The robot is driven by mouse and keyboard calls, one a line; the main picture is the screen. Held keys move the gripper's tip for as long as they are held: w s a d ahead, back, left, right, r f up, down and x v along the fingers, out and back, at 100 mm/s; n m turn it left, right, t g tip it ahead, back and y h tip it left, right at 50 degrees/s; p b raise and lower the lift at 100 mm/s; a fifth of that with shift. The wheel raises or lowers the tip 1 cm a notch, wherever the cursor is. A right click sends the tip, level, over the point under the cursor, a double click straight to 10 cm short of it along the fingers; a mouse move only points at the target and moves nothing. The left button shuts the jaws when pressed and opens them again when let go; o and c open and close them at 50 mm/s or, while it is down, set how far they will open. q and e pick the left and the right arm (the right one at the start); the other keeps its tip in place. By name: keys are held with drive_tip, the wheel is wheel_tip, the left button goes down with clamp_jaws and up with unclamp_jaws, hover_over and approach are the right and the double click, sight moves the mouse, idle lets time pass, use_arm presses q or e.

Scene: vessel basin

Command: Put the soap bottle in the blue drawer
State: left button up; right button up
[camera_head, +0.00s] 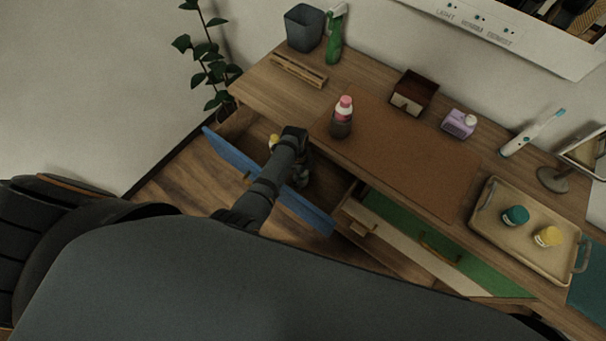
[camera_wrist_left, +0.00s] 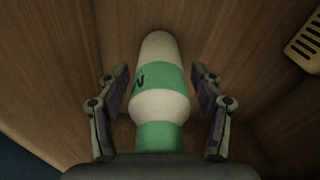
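The blue drawer (camera_head: 243,165) is pulled open at the left end of the desk. A white and green bottle (camera_wrist_left: 160,85), which looks like the soap bottle, lies inside wooden walls in the left wrist view. My left gripper (camera_wrist_left: 157,90) is open around it, one finger on each side, with gaps between the fingers and the bottle. In the head view my left gripper (camera_head: 302,168) reaches down into the drawer; its fingers and the bottle are mostly hidden there. My right gripper is not in view.
A small yellow and white item (camera_head: 273,142) is in the drawer. A green-fronted drawer (camera_head: 440,245) is beside the blue one.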

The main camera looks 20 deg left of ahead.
use_arm(q)
drive_tip(key=r, duration=0.4)
drive_tip(key=a+r, duration=0.1)
drive_tip(key=r, duration=0.3)
drive_tip(key=r+p, duration=0.1)
drive_tip(key=r, duration=0.3)
drive_tip(key=shift+w+a+r, duration=0.15)
drive_tip(key=shift+a, duration=0.05)
